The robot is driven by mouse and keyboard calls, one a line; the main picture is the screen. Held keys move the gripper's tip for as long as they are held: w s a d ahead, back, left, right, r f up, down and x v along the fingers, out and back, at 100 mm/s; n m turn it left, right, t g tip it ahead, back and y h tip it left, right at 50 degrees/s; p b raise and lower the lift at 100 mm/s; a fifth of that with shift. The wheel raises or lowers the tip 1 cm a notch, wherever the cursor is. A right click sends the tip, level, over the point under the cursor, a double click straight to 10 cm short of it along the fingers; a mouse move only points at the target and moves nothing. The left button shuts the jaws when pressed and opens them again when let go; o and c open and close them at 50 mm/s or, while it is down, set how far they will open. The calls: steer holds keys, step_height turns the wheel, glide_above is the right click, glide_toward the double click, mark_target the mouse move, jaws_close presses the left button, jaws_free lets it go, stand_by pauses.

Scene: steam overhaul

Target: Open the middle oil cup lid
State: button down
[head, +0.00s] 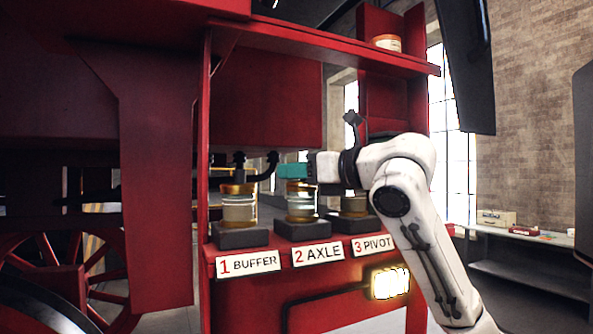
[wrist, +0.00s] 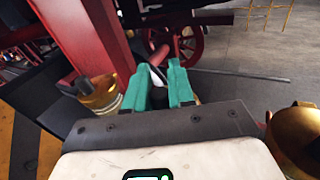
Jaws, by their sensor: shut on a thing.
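The middle oil cup (head: 301,204), a glass cup with brass rims, stands on a dark block above the label "2 AXLE". My gripper (head: 292,171) has teal fingers and sits right at the top of this cup, reaching in from the right. The fingers also show in the wrist view (wrist: 166,84), close together with a small pale and dark thing between them. They are shut on what appears to be the lid of the middle cup. The fingers hide most of the lid, so I cannot tell how far it is raised.
The "3 PIVOT" cup (head: 354,205) stands right, partly behind my arm. A red shelf (head: 330,45) with a tin (head: 387,43) hangs above.

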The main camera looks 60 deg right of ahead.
steer(key=shift+w+d+r+m+g+y+p, duration=0.15)
steer(key=shift+r+m+g+p, duration=0.1)
steer(key=shift+g+p, duration=0.2)
steer(key=shift+w+d+r+m+g+y+p, duration=0.15)
steer(key=shift+r+g+p, duration=0.1)
steer(key=shift+g+p, duration=0.15)
steer(key=shift+w+d+r+m+g+y+p, duration=0.15)
steer(key=shift+m+g+y+p, duration=0.1)
steer(key=shift+g, duration=0.35)
steer(key=shift+w+m+g+y+p, duration=0.15)
steer(key=shift+m+g, duration=0.1)
steer(key=shift+g, duration=0.3)
steer(key=shift+w+d+f+m+g+y, duration=0.2)
steer(key=shift+w+d+m+g+y, duration=0.35)
steer(key=shift+g+y, duration=0.85)
steer(key=shift+w+d+f+m+g+y, duration=0.25)
steer(key=shift+w+m+g+y, duration=0.35)
steer(key=shift+g, duration=1.45)
steer(key=shift+w+d+f+m+g+y, duration=0.15)
steer(key=shift+w+d+m+g+y, duration=0.45)
steer(key=shift+g+y, duration=0.85)
steer(key=shift+f+g, duration=0.15)
steer(key=shift+g, duration=0.35)
steer(key=c, duration=1.1)
jaws_free()
steer(key=shift+a, duration=0.1)
steer(key=shift+o, duration=0.2)
steer(key=shift+s+t+h, duration=0.2)
steer(key=shift+t+h, duration=0.2)
steer(key=shift+h, duration=0.05)
